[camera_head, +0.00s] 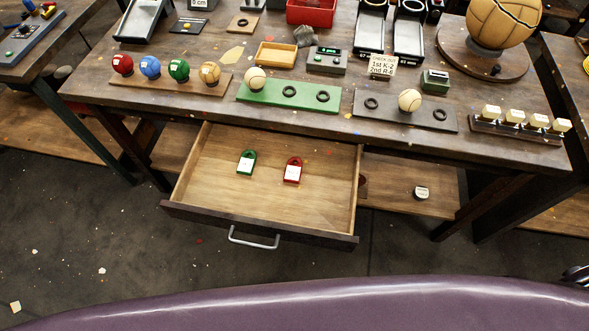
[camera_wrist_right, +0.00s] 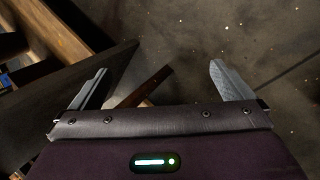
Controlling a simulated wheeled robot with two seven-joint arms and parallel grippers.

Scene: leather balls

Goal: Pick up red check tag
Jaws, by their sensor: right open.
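The red check tag (camera_head: 292,170) lies flat in the open drawer (camera_head: 210,200), right of the drawer's middle. It has a white label and a looped top. A green tag (camera_head: 246,162) of like shape lies to its left in the same drawer. My right gripper (camera_wrist_right: 160,88) shows in the right wrist view with its two fingers wide apart and nothing between them. It points at the floor and table parts, and no tag shows in that view. My left gripper is in neither view.
The drawer's front with its metal handle (camera_head: 254,238) sticks out below the tabletop (camera_head: 180,108). On the table stand a green board (camera_head: 300,99) with a ball, a row of coloured balls (camera_head: 150,67), a small wooden tray (camera_head: 277,54) and a large ball (camera_head: 499,25) on a stand.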

